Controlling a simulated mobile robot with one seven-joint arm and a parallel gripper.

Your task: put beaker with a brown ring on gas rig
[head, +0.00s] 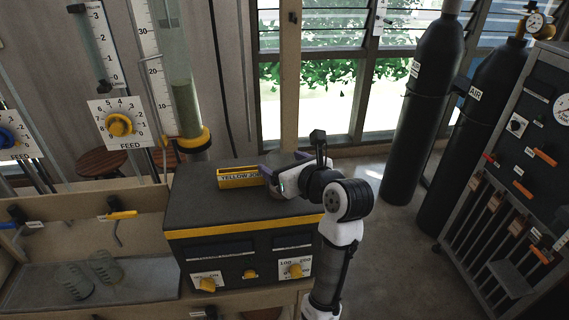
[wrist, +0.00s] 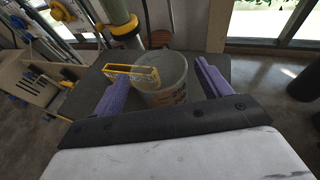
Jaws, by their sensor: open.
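A clear beaker (wrist: 163,88) stands on top of the dark box (wrist: 215,66), between the two purple fingers of my gripper (wrist: 158,72) in the wrist view. The fingers are spread, with visible gaps to the beaker. Brownish marking shows on its lower wall, but I cannot tell whether it is a ring. Which structure is the gas rig I cannot tell for certain; a dark panel rack (head: 519,150) stands right.
Black cylinders (head: 425,90) stand by the windows, one marked AIR. Left are tubes, FEED dials (head: 118,127) and a bench tray (head: 140,278) holding glassware (head: 75,282). The box front has yellow knobs (head: 207,284). The floor (head: 400,260) between box and rack is clear.

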